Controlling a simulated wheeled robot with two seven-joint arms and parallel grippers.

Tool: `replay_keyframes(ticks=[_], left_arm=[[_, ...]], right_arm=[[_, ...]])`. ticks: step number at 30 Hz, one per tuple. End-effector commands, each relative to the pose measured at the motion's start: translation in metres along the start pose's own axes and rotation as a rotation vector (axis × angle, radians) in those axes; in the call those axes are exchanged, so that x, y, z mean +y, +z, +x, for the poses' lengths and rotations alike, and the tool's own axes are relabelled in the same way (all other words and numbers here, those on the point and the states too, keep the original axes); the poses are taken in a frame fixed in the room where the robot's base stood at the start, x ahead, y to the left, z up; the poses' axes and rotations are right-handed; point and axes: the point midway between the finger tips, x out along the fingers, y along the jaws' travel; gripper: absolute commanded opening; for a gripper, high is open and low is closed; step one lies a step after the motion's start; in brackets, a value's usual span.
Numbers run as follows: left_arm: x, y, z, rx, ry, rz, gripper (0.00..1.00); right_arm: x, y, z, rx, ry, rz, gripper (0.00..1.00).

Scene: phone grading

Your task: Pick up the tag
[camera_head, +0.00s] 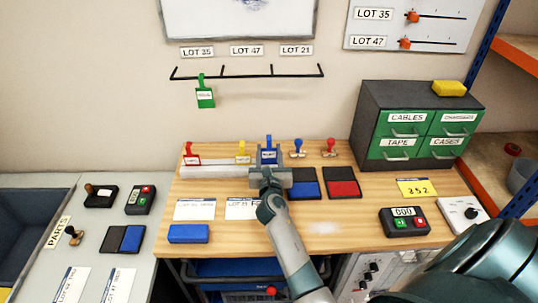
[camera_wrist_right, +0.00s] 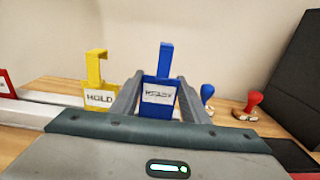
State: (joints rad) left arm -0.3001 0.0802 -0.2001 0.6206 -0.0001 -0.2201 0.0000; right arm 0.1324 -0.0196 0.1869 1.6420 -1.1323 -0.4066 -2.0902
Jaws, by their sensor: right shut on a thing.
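A blue tag (camera_head: 269,154) with a white label stands at the right end of the pale tag rack (camera_head: 215,172) at the back of the table. My right gripper (camera_head: 269,163) is shut on this tag, with one finger on each side, as the right wrist view (camera_wrist_right: 158,98) shows. The label's print is blurred. A yellow HOLD tag (camera_wrist_right: 97,80) stands to its left, and a red tag (camera_head: 191,156) stands at the rack's left end. A green tag (camera_head: 205,97) hangs from the black wall rail. My left gripper is not in view.
A blue stamp (camera_head: 298,149) and a red stamp (camera_head: 330,148) stand right of the rack. Blue and red ink pads (camera_head: 343,186) lie in front of them. A grey cabinet with green drawers (camera_head: 410,95) stands at the back right. The black hook rail (camera_head: 250,75) is on the wall above.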

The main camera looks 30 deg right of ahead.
Motion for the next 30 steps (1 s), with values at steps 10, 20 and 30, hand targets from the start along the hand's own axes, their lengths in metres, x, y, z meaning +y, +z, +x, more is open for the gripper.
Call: replay_keyframes(ticks=[10, 20, 30], left_arm=[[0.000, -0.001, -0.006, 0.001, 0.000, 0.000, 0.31], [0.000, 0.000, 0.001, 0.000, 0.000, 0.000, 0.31], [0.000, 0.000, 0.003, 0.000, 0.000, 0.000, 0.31]], right_arm=[[-0.037, 0.046, -0.021, -0.004, 0.000, -0.003, 0.20], [-0.085, 0.078, -0.049, -0.002, 0.001, -0.003, 0.20], [-0.102, 0.090, -0.058, 0.000, 0.000, 0.000, 0.20]])
